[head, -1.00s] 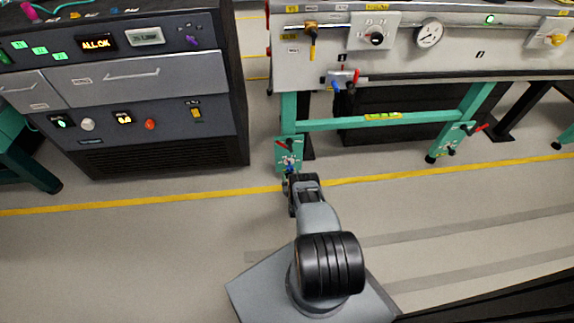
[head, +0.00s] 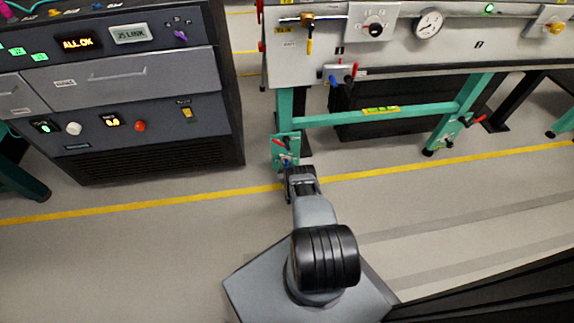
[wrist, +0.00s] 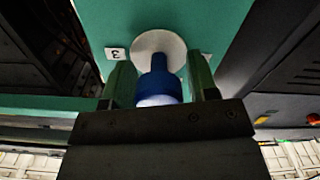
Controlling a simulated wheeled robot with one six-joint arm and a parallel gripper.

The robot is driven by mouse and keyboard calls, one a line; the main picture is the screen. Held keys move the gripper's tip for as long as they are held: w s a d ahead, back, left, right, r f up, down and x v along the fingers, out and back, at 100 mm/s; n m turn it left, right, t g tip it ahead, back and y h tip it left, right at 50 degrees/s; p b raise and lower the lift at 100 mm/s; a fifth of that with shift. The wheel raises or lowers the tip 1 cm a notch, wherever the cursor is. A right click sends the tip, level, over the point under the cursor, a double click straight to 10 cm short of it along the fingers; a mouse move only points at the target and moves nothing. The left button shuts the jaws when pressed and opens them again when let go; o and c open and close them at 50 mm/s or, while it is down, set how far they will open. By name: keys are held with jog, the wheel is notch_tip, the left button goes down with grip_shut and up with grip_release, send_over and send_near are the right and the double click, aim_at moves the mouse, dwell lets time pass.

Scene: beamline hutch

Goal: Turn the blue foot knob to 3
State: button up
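The blue foot knob (wrist: 157,85) shows in the wrist view in front of a round white disc (wrist: 172,43) on a green plate. Its narrow blue ridge points up in the picture. A white label with an upside-down 3 (wrist: 115,54) is left of the disc; another label at the right is mostly hidden by a finger. My gripper (wrist: 160,80) has one finger on each side of the knob, open, with narrow gaps visible. In the head view the green foot plate (head: 293,142) is at the table leg's base, and my arm's end covers most of the knob.
A red lever (head: 278,141) is on the same foot plate. A green-legged table (head: 380,60) with a gauge and knobs stands above. A dark cabinet (head: 140,100) stands at the left.

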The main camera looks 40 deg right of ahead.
jog(key=c, duration=0.7)
jog(key=shift+f, duration=0.1)
jog(key=m+b, duration=0.2)
jog(key=m, duration=0.3)
jog(key=shift+d+b, duration=0.1)
jog(key=shift+b, duration=0.2)
jog(key=m+b, duration=0.2)
jog(key=m, duration=0.3)
jog(key=shift+s+m, duration=0.1)
jog(key=shift+m, duration=0.2)
jog(key=m+b, duration=0.1)
jog(key=m, duration=0.2)
jog(key=shift+f+m+b, duration=0.1)
jog(key=shift+m+b, duration=0.2)
jog(key=m+b, duration=0.1)
jog(key=m, duration=0.2)
jog(key=shift+m, duration=0.3)
jog(key=m+b, duration=0.1)
jog(key=m, duration=0.5)
